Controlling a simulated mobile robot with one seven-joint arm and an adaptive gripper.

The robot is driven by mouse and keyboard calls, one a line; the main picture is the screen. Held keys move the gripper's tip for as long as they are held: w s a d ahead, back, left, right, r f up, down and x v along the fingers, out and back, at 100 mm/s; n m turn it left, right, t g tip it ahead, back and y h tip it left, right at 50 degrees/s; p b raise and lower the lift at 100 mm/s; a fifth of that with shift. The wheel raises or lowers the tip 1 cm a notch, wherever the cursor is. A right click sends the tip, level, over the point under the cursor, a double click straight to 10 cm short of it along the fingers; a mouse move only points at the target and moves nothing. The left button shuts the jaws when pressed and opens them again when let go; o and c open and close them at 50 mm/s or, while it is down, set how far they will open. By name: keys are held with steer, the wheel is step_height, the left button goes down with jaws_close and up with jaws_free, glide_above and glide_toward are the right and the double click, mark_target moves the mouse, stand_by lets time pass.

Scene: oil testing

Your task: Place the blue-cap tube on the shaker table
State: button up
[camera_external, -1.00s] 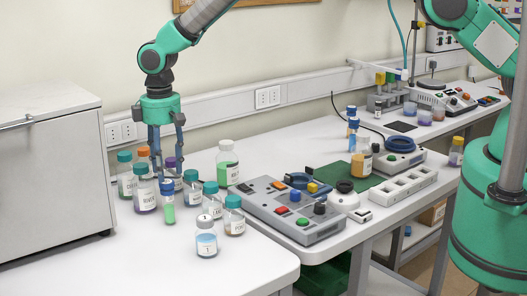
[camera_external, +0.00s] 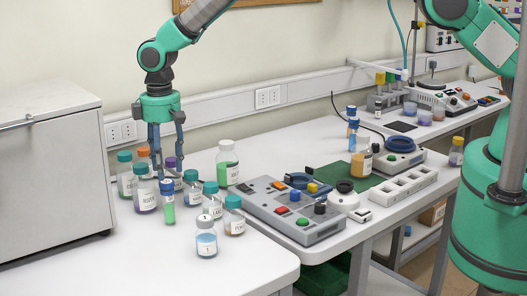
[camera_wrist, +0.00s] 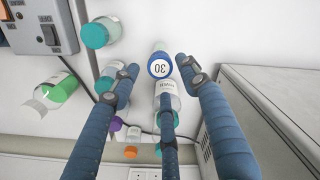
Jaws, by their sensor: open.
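The blue-cap tube (camera_external: 168,207) stands upright with green contents at the front of the bottle cluster on the near table. In the wrist view its round blue cap (camera_wrist: 159,68), marked 30, lies between the fingertips. My gripper (camera_external: 168,177) points down, open and empty, just above and behind the cap; its blue fingers also show in the wrist view (camera_wrist: 158,72). Whether a finger touches the cap cannot be told. A grey control unit (camera_external: 285,213) with coloured buttons and a blue ring stands to the right; I cannot tell whether it is the shaker table.
Several teal-cap bottles (camera_external: 144,197) crowd around the tube. A clear bottle with pale blue liquid (camera_external: 206,242) stands in front. A green-filled bottle (camera_external: 227,165) stands behind right. A white cabinet (camera_external: 50,170) stands left.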

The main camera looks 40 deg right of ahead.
steer(key=s+d+r+m+t, duration=0.1)
steer(key=d+r, duration=1)
steer(key=r, duration=0.2)
steer(key=d+r+m+t, duration=0.1)
steer(key=d+r+m, duration=0.1)
steer(key=d+r, duration=1)
steer(key=s+d+r+m+t+y, duration=0.1)
steer(key=s+d+r+m, duration=0.1)
steer(key=s+d+r, duration=1.1)
steer(key=s+d+r+m+t, duration=0.1)
steer(key=s+d+m, duration=0.1)
steer(key=s+d, duration=0.7)
steer(key=s+d+r+m+t+h, duration=0.1)
steer(key=s+d+r+m, duration=0.1)
steer(key=s+d, duration=0.7)
steer(key=s, duration=0.6)
steer(key=shift+d+t, duration=0.25)
steer(key=shift+t, duration=0.05)
steer(key=shift+s, duration=0.1)
